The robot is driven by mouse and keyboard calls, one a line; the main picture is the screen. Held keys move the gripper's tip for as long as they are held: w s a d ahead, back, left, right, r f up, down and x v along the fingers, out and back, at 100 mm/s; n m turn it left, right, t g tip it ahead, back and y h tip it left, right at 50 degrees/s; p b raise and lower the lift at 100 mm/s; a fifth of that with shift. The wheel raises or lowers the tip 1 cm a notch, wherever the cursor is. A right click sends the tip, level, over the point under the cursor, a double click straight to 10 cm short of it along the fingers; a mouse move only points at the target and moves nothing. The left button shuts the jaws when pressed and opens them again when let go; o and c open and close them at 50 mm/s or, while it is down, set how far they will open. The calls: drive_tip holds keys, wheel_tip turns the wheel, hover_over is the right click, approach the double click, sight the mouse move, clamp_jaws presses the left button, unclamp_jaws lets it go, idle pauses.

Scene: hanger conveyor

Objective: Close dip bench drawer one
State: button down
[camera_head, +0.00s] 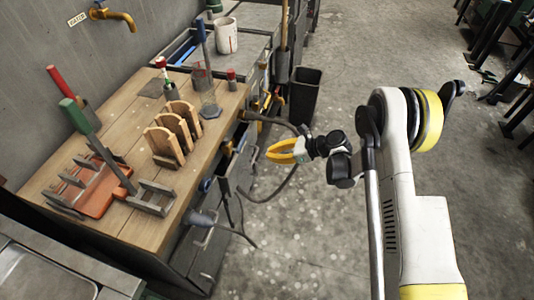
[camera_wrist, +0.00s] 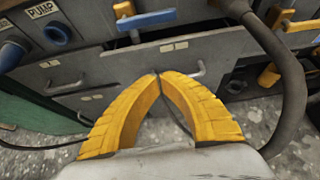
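The dip bench shows in the head view with its wooden top (camera_head: 125,130) and grey front at left. In the wrist view, grey drawer fronts (camera_wrist: 125,72) with small pale label plates and bar handles (camera_wrist: 196,70) face my gripper. A dark gap below the bench edge (camera_head: 228,158) in the head view looks like a drawer standing out, but how far is unclear. I cannot tell which drawer is number one. My gripper (camera_head: 270,153) is in front of the bench, its yellow fingertips (camera_wrist: 157,76) together and empty, seemingly apart from the drawer fronts.
A dark hose (camera_wrist: 275,65) loops beside my gripper at right in the wrist view. Blue (camera_wrist: 146,19) and yellow valve handles stick out of the front. A black bin (camera_head: 304,94) stands beyond the bench. The concrete floor at right is mostly clear.

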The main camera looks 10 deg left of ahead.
sight(241, 154)
drive_tip(key=b+x, duration=0.1)
drive_tip(key=x, duration=0.2)
drive_tip(key=b+x, duration=0.1)
drive_tip(key=x, duration=0.2)
drive_tip(key=r+b+x, duration=0.1)
drive_tip(key=x, duration=0.2)
drive_tip(key=shift+a+f+b, duration=0.1)
drive_tip(key=shift+a+b, duration=0.2)
drive_tip(key=shift+a, duration=0.2)
drive_tip(key=shift+w+a, duration=0.1)
drive_tip(key=shift+a, duration=0.4)
drive_tip(key=a, duration=0.4)
drive_tip(key=shift+w+a, duration=0.15)
drive_tip(key=shift+a, duration=0.2)
